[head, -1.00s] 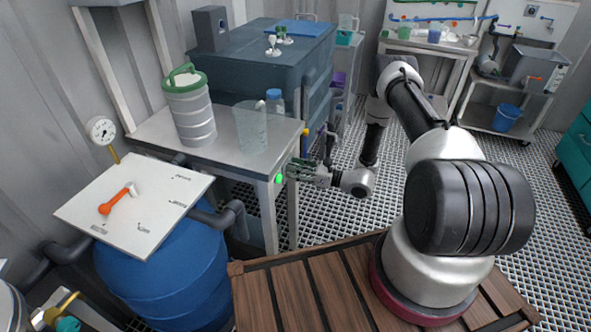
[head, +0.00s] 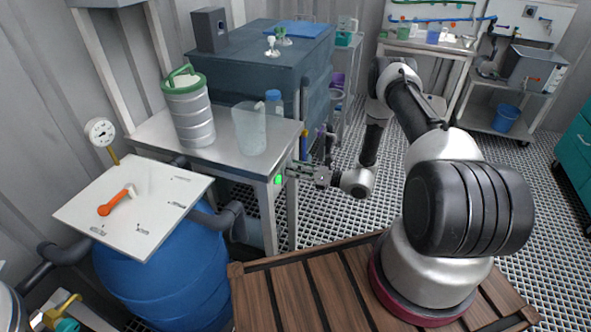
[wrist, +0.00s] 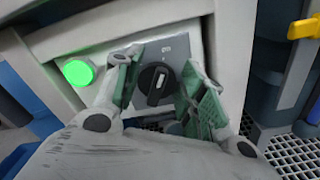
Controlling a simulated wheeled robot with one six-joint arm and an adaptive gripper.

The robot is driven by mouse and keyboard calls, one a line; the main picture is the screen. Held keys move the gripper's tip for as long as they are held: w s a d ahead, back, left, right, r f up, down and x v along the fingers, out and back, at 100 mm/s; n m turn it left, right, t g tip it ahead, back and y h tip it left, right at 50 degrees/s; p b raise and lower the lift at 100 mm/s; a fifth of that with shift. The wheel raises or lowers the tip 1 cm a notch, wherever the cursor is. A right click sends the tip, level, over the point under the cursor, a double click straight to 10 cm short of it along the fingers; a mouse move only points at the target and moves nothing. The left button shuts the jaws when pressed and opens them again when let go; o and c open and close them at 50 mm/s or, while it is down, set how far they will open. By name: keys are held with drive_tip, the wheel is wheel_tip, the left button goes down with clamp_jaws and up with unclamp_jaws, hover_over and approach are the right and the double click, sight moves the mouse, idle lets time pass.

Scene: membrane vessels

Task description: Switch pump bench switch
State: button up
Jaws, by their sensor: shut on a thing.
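The pump bench switch (wrist: 156,84) is a black rotary knob with a white mark, on a grey plate on the bench's side. Its white mark points roughly upward in the wrist view, and the plate's printed marks are too small to read surely. A round green lamp (wrist: 77,72) left of it is lit; it also shows in the head view (head: 278,179). My gripper (wrist: 163,74) has its green-padded fingers on either side of the knob and is shut on it. In the head view my gripper (head: 304,171) reaches the bench's right end and hides the knob.
A yellow handle (wrist: 303,28) sticks out to the right. Open grating floor (head: 335,218) lies beside the bench.

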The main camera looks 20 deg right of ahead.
drive_tip(key=o, duration=0.9)
drive_tip(key=v, duration=1.2)
